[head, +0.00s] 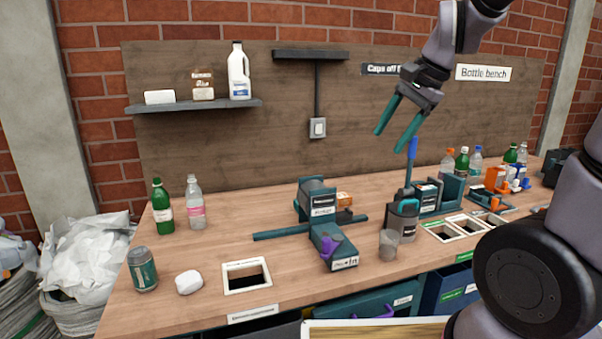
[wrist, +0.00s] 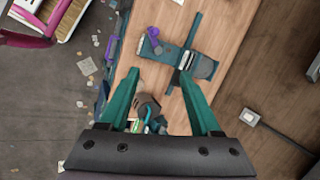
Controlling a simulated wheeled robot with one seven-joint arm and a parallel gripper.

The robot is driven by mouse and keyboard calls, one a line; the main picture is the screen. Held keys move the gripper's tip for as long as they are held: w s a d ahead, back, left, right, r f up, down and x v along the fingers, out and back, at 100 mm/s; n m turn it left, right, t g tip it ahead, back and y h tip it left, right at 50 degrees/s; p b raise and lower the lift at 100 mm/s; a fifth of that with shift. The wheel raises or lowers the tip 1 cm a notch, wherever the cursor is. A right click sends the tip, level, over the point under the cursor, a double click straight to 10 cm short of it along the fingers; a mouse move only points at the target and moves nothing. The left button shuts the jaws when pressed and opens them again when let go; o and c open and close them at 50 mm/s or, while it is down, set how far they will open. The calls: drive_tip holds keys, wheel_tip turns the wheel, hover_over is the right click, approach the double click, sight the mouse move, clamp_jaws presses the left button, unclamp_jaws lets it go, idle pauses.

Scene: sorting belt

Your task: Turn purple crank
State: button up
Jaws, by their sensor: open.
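The purple crank (head: 329,244) sits on top of a low teal machine (head: 318,201) on the bench. In the wrist view the purple crank (wrist: 153,32) shows at the top, on the end of the teal machine (wrist: 184,60) nearest the bench edge. My gripper (head: 393,134) is open and empty, high above the bench, to the right of and above the crank. In the wrist view its teal fingers (wrist: 160,93) are spread, pointing towards the machine, well apart from the crank.
A clear cup (head: 389,244) stands right of the crank. A white-framed opening (head: 247,275) lies to its left. Several bottles (head: 462,163) stand at the back right. A shelf (head: 195,105) is on the wall.

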drive_tip(key=s+d+r+n+t+h, duration=0.25)
drive_tip(key=s+d+r+n, duration=0.3)
drive_tip(key=s, duration=0.35)
drive_tip(key=n+g+h, duration=0.2)
drive_tip(key=n+g, duration=0.4)
drive_tip(key=n, duration=0.9)
hover_over(327, 239)
wheel_tip(327, 239, down, 28)
drive_tip(key=shift+d+f, duration=0.1)
drive_tip(key=shift+f, duration=0.7)
wheel_tip(327, 239, down, 10)
drive_tip(key=shift+r, duration=0.1)
clamp_jaws()
